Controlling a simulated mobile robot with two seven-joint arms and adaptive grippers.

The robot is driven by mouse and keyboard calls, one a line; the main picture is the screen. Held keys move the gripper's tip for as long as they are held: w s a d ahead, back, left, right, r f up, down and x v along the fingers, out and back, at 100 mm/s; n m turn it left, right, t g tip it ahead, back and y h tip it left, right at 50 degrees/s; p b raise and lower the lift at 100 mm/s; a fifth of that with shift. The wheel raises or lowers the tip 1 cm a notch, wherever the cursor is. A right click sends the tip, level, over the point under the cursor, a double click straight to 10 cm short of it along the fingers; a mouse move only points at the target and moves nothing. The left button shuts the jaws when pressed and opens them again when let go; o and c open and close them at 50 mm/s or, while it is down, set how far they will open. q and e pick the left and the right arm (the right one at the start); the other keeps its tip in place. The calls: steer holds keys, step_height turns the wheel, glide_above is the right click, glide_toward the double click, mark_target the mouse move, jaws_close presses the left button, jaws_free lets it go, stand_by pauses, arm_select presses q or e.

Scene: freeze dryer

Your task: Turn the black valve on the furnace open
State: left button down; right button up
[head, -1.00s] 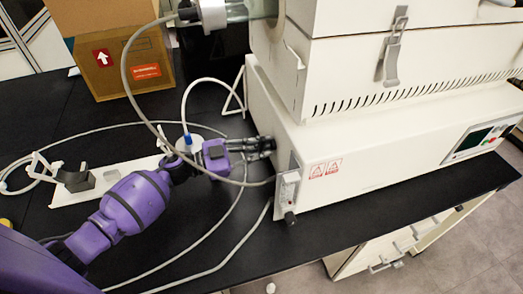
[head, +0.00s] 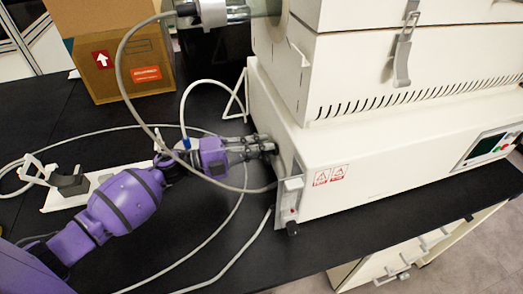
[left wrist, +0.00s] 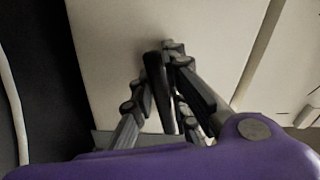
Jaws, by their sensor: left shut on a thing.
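The white furnace (head: 400,165) stands on the black bench at the right. My left gripper (head: 268,147) is at the furnace's left side in the head view, with its fingers against or very close to that face. In the left wrist view, a black elongated part (left wrist: 157,85), which looks like the valve handle, lies between the fingers of my left gripper (left wrist: 165,85), and they are closed on it. In the head view the gripper hides the valve. My right gripper is not in view.
A pale hose (head: 127,75) loops over my left arm, and more tubes lie on the bench. A white stand (head: 55,200) sits beside my left arm. A cardboard box (head: 115,65) stands at the back left. Black bench top (head: 330,230) is free in front of the furnace.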

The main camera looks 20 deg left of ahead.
arm_select(q)
steer(key=shift+s+f+m+b, duration=0.1)
steer(key=shift+m+b, duration=0.3)
steer(key=shift+m, duration=1.3)
steer(key=c, duration=1.9)
jaws_free()
steer(key=shift+o, duration=0.9)
steer(key=shift+r, duration=0.2)
